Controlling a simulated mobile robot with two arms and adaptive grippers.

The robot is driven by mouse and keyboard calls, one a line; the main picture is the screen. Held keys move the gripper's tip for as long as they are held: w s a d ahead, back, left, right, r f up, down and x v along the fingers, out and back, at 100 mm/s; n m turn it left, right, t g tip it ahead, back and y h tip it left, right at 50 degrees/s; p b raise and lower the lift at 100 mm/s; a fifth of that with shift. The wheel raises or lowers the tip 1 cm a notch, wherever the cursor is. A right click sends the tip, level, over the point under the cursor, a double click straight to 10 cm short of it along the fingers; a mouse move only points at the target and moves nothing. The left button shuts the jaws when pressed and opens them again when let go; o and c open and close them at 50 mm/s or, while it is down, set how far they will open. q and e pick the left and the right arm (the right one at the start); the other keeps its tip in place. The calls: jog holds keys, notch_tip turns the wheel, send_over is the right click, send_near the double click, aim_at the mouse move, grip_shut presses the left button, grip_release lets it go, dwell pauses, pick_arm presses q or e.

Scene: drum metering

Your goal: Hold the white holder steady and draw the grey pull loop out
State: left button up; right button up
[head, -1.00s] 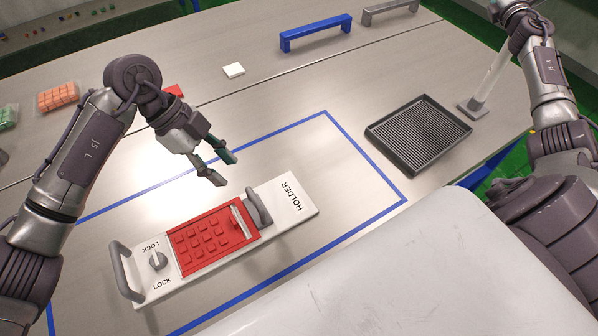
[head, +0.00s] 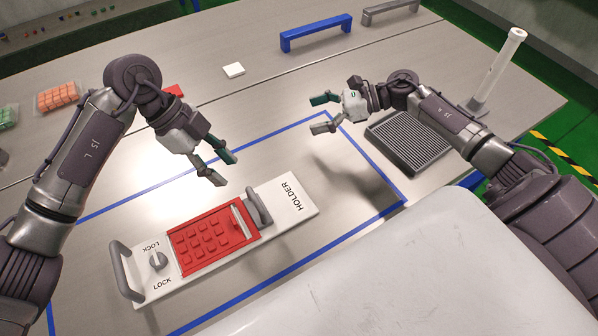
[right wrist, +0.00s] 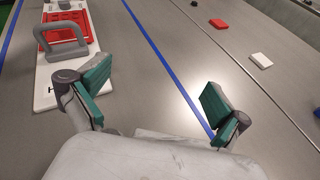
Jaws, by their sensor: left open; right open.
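The white holder (head: 292,214) lies flat on the table, and its right end also shows in the right wrist view (right wrist: 43,72). A red block with raised squares (head: 205,240) sits in it. One grey loop (head: 259,207) stands at the block's right end, beside the HOLDER lettering; it shows in the right wrist view (right wrist: 64,56). Another grey loop (head: 123,273) is at the holder's left end, near the LOCK knob (head: 158,260). My left gripper (head: 226,170) is open and empty above and behind the holder. My right gripper (head: 314,115) is open and empty, behind and right of the holder.
A dark ribbed tray (head: 377,138) lies below my right arm, partly hidden. A pale upright post (head: 497,70) stands at the right edge. A blue bridge-shaped bar (head: 315,33) and a white square (head: 234,70) lie farther back. Blue tape (head: 262,139) outlines the work area.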

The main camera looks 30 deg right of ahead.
aim_at(250, 214)
jog(key=s+a+f+n+g, duration=0.1)
jog(key=s+a+n+g, duration=0.1)
jog(key=s+a, duration=0.1)
jog(key=s+a+f+n+g+y, duration=0.1)
jog(key=s+a+n+g, duration=0.1)
jog(key=s+a, duration=0.2)
jog(key=s+a+f+n+g, duration=0.1)
jog(key=s+a+n+g, duration=0.1)
jog(key=s+a+n, duration=0.1)
jog(key=shift+s+a+f+g+y, duration=0.3)
jog(key=shift+a+f, duration=0.1)
jog(key=shift+a, duration=0.2)
jog(key=x, duration=1.3)
jog(key=shift+a+f, duration=0.1)
